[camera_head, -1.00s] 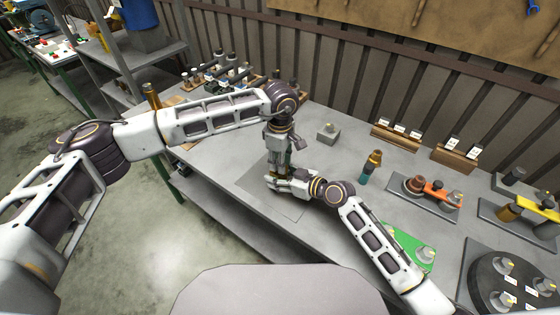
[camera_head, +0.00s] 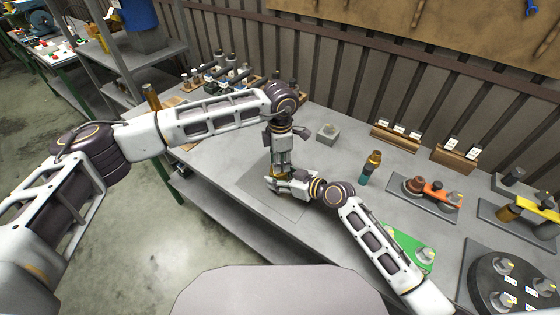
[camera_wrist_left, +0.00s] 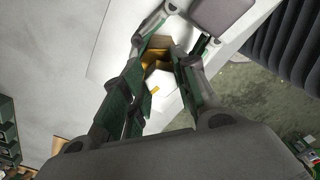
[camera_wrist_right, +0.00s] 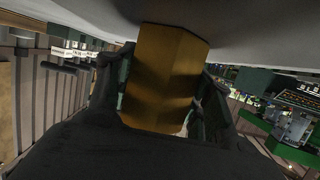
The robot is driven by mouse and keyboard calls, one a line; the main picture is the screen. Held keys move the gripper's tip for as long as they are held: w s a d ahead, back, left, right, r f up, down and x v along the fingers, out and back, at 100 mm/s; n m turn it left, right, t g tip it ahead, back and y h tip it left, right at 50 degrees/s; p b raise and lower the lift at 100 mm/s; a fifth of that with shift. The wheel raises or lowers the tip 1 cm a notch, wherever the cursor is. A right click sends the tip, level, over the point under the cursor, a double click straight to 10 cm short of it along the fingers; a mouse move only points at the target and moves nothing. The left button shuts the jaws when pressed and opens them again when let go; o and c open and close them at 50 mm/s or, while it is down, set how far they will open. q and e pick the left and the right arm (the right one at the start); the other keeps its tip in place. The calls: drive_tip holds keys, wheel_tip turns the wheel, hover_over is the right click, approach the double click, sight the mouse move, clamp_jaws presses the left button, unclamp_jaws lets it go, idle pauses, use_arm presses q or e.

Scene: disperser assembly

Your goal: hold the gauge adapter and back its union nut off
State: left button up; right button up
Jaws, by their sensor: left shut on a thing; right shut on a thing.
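The brass gauge adapter stands between my two grippers over the grey mat at the bench front. In the head view it is mostly hidden by the fingers. My left gripper (camera_head: 281,164) points down from above and is shut on the upper brass part, which looks like the union nut; its hexagonal brass faces (camera_wrist_left: 157,52) show between the fingers in the left wrist view. My right gripper (camera_head: 275,182) comes in low from the right, shut on the gauge adapter, whose wide brass hex body (camera_wrist_right: 165,75) fills the middle of the right wrist view. I cannot see the joint between nut and body.
A grey block (camera_head: 327,134) stands behind the grippers. A brass and teal fitting (camera_head: 371,167) stands to their right. Farther right are an orange-handled fixture (camera_head: 435,192), a green plate (camera_head: 408,247) and a dark round turntable (camera_head: 508,280). The bench front edge is close.

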idle(0.5)
use_arm(q)
drive_tip(key=o, duration=1)
drive_tip(key=shift+r, duration=0.1)
drive_tip(key=shift+r, duration=5.95)
use_arm(e)
drive_tip(key=o, duration=1.5)
drive_tip(key=shift+s+d, duration=0.1)
drive_tip(key=shift+d, duration=0.05)
